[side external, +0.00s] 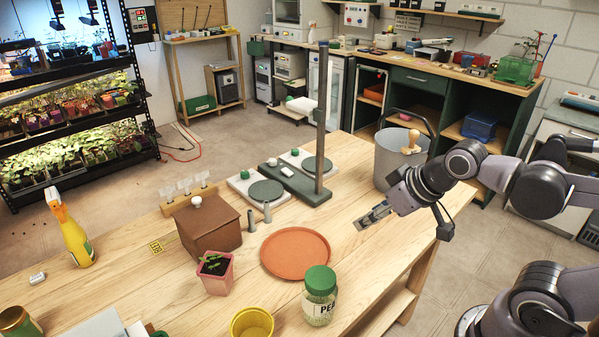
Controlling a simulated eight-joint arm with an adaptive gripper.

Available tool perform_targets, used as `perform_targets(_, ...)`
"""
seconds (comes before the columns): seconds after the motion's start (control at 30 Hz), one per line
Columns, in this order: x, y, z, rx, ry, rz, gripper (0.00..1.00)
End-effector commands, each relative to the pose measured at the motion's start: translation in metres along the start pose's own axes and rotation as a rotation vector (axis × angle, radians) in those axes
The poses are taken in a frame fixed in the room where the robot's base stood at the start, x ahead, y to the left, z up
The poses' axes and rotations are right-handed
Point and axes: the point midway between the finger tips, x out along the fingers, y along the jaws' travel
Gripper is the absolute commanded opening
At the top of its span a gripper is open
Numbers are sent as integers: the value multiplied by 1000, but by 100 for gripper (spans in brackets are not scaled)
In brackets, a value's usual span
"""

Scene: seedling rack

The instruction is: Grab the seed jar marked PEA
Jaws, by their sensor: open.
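The seed jar marked PEA (320,297) stands upright near the front edge of the wooden table. It is clear glass with a green lid and a pale label that reads PEA. My gripper (362,224) is open and empty. It is above the right part of the table, farther back than the jar and to its right in the picture, clearly apart from it. Nothing hides the jar.
An orange saucer (329,251) lies just behind the jar. A yellow pot (252,325) and a pink seedling pot (215,273) stand to its left. A brown box (207,229), a dark post (322,120) and a grey bucket (381,163) stand farther back.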

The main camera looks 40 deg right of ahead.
Motion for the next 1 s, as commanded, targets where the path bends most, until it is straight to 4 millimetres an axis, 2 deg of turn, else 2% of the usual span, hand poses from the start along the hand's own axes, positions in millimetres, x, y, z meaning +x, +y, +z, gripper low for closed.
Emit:
perform_targets(0.13,0,0,0,0,0,0,49)
perform_targets(0.17,0,0,0,0,0,0,54)
perform_targets(0.3,0,0,0,0,0,0,94)
perform_targets(0.73,1,-4,-1,-36,-17,-8,94)
perform_targets(0.87,3,-20,-5,-185,-88,-42,94)
perform_targets(1.0,8,-49,-8,-454,-207,-111,94)
